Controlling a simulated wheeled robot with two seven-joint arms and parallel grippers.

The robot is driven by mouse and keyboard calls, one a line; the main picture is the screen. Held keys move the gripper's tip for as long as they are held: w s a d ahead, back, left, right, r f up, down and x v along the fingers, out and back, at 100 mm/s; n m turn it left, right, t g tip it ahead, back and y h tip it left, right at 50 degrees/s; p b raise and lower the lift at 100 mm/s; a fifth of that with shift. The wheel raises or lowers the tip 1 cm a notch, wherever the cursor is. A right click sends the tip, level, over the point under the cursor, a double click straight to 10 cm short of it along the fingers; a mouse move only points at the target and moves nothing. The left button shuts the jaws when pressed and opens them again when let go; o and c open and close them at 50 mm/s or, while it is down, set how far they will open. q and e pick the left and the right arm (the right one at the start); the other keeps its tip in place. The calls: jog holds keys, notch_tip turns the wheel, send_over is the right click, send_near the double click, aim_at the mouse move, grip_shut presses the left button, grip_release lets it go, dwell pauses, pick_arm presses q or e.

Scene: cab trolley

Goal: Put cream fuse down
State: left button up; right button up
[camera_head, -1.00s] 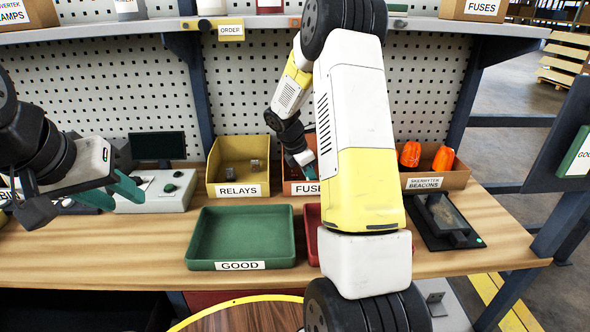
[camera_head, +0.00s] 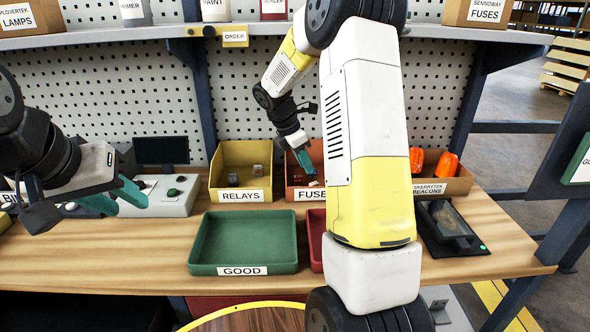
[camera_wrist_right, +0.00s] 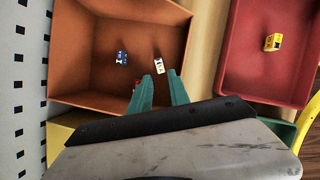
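The cream fuse (camera_wrist_right: 158,65) lies in the orange FUSES bin (camera_wrist_right: 90,92), in the right wrist view. My right gripper (camera_wrist_right: 160,76) points down into this bin. Its teal fingers are apart on either side of the cream fuse's near end, with space between fingers and fuse. In the head view my right gripper (camera_head: 307,168) is over the FUSES bin (camera_head: 296,183); the fuse there is too small to make out. My left gripper (camera_head: 128,202) is open and empty above the bench at the left.
A blue fuse (camera_wrist_right: 122,57) lies in the same bin; a red item (camera_wrist_right: 136,86) is partly hidden by a finger. A yellow fuse (camera_wrist_right: 272,42) lies in the red tray (camera_wrist_right: 240,80). The green GOOD tray (camera_head: 242,245) is empty. The RELAYS bin (camera_head: 240,182) stands beside FUSES.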

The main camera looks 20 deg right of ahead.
jog(key=s+a+r+m+t+y, duration=0.15)
jog(key=s+a+r+m, duration=0.3)
jog(key=s+r, duration=0.45)
jog(key=s+a+r+m+t+y, duration=0.2)
jog(key=s+a+r+m, duration=0.1)
jog(key=s+m, duration=0.4)
jog(key=s+a+r+m+t+y, duration=0.2)
jog(key=s+m, duration=0.5)
jog(key=s, duration=0.4)
jog(key=shift+s+a+r+y, duration=0.25)
jog(key=shift+a+r+y, duration=0.35)
jog(key=shift+a, duration=0.3)
jog(key=shift+f+m, duration=0.1)
jog(key=shift+m, duration=0.15)
